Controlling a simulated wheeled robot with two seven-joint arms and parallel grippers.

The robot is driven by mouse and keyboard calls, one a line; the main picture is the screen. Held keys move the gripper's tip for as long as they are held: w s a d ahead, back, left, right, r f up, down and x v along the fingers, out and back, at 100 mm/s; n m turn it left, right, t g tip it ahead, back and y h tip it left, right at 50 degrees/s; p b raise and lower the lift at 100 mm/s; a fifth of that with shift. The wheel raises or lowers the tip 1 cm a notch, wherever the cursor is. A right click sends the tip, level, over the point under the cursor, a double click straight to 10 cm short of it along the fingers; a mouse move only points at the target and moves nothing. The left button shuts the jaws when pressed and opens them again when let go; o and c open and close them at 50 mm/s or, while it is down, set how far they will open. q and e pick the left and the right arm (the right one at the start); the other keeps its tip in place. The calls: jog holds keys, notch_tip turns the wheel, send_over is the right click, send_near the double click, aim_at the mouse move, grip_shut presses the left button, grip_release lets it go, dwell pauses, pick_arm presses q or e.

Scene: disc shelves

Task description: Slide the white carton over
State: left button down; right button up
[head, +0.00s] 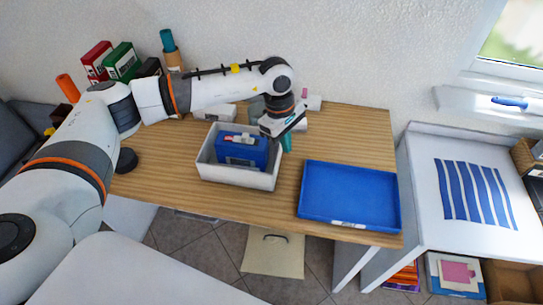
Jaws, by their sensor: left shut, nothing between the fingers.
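A white open-topped carton (238,179) stands on the wooden table, left of its middle. A blue box with a white label (242,151) is inside it. My left arm reaches in from the left above the table. Its gripper (272,132) is shut and empty, pointing down at the carton's back right corner. I cannot tell whether it touches the carton. The gripper and wrist hide part of what stands behind them. My right gripper is not in view.
A blue tray (349,196) lies empty on the table's right. Red and green boxes (122,62) stand at the back left. A white side table (425,205) with a blue-striped mat is at the right.

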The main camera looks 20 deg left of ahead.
pick_arm(q)
jog(key=a+y, duration=0.2)
jog(key=a, duration=0.2)
jog(key=f+p, duration=0.1)
jog(key=f, duration=0.1)
jog(key=f+p, duration=0.1)
jog(key=f, duration=0.2)
jog(key=f+p, duration=0.1)
jog(key=f, duration=0.1)
jog(key=shift+w+a+f, duration=0.15)
jog(key=shift+w+f, duration=0.2)
jog(key=shift+w, duration=0.05)
jog(key=shift+f, duration=0.65)
jog(key=d, duration=0.2)
jog(key=s+d+b, duration=0.1)
jog(key=d, duration=0.1)
jog(key=s+d+b, duration=0.1)
jog(key=d, duration=0.2)
jog(key=shift+d, duration=0.1)
